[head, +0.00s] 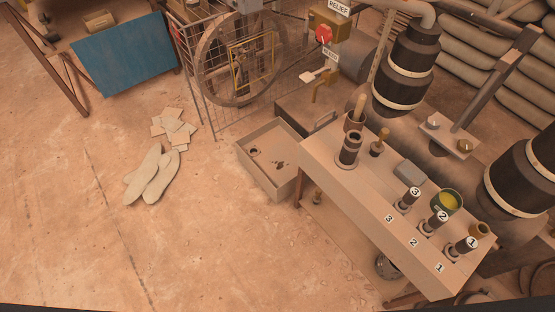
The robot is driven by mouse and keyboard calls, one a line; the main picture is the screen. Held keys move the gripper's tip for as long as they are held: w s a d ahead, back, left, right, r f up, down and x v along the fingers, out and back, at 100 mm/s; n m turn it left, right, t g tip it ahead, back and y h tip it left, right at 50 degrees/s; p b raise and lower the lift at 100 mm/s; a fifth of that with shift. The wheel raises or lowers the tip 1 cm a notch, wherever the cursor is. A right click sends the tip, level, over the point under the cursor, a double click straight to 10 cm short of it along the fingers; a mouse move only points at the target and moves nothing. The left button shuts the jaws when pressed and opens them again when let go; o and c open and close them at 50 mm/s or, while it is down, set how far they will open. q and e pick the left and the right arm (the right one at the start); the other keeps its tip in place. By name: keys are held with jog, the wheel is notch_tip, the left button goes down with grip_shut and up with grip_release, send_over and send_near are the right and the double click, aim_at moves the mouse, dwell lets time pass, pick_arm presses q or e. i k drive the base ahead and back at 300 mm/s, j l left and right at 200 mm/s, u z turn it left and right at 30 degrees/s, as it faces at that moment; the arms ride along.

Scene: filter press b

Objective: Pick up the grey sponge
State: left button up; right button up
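A small grey block that looks like the grey sponge (410,172) lies flat on top of the narrow wooden bench (325,165). It sits toward the bench's back edge, behind the bottle labelled 3 (408,201). Its top and front faces show, and nothing covers it. Neither of my grippers shows in the head view.
Bottles labelled 2 (434,221) and 1 (460,248), a green tin (446,202), a dark banded bottle (349,150) and a brush (380,142) stand on the bench. An open tray (262,180) lies left; floor in front is clear.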

aim_at(408, 173)
jog(key=z, duration=1.15)
jog(key=k+l, duration=0.15)
jog(key=k+l+u, duration=0.1)
jog(key=l+u, duration=0.15)
jog(key=k+l+u, duration=0.25)
jog(key=l, duration=0.2)
jog(key=i, duration=0.1)
